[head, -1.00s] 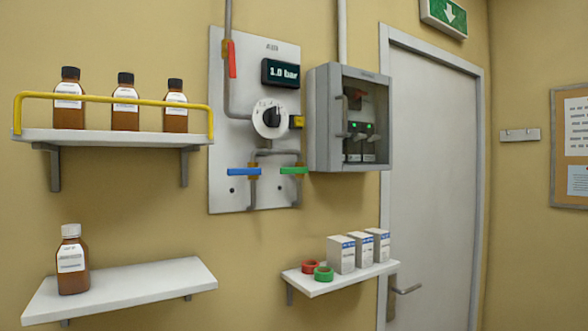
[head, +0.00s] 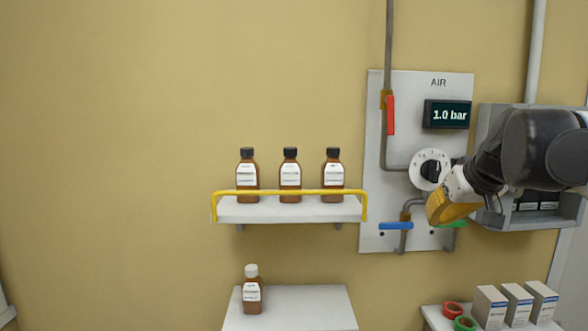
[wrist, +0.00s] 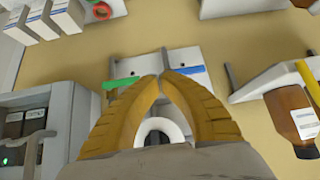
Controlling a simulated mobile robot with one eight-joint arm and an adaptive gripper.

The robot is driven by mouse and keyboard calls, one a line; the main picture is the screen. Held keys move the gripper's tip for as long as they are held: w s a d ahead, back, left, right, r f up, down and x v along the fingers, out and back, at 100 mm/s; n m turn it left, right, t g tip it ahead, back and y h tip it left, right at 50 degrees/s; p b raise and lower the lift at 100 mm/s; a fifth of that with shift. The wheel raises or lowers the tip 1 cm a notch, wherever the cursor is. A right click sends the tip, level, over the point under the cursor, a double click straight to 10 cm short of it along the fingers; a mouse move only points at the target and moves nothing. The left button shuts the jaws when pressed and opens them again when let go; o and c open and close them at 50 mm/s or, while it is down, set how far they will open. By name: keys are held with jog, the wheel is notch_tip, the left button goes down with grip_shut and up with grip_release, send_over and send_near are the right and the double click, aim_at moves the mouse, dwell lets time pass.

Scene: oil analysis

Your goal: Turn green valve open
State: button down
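The green valve handle (head: 458,224) lies horizontal at the lower right of the grey AIR panel (head: 374,210). My gripper (head: 432,220) partly hides it in the head view. The green handle also shows in the wrist view (wrist: 122,82), just left of my fingertips. My gripper's yellow fingers (wrist: 161,75) meet at the tips, shut with nothing between them. They appear apart from the green handle. The blue handle (head: 396,226) is horizontal to the left of the green one and shows right of my fingertips in the wrist view (wrist: 188,70).
The red handle (head: 390,115) points down at the panel's upper left. A grey cabinet (head: 545,220) stands close on the right. A yellow-railed shelf (head: 290,212) with brown bottles is on the left.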

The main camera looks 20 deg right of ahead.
jog(key=d+r+p, duration=0.3)
jog(key=d+r, duration=0.4)
jog(key=r, duration=0.1)
jog(key=shift+s+d+r+m+h, duration=0.15)
jog(key=shift+d+r+m+h, duration=0.15)
jog(key=shift+d+r+h, duration=0.1)
jog(key=shift+a, duration=0.1)
jog(key=shift+f, duration=0.1)
jog(key=p+x, duration=0.1)
jog(key=x, duration=0.9)
jog(key=shift+w+p, duration=0.3)
jog(key=shift+p, duration=0.05)
notch_tip(320, 180, down, 3)
jog(key=shift+r, duration=0.25)
jog(key=shift+s+f, duration=0.2)
jog(key=shift+f, duration=0.25)
jog(key=shift+w+f, duration=0.1)
jog(key=shift+f, duration=0.05)
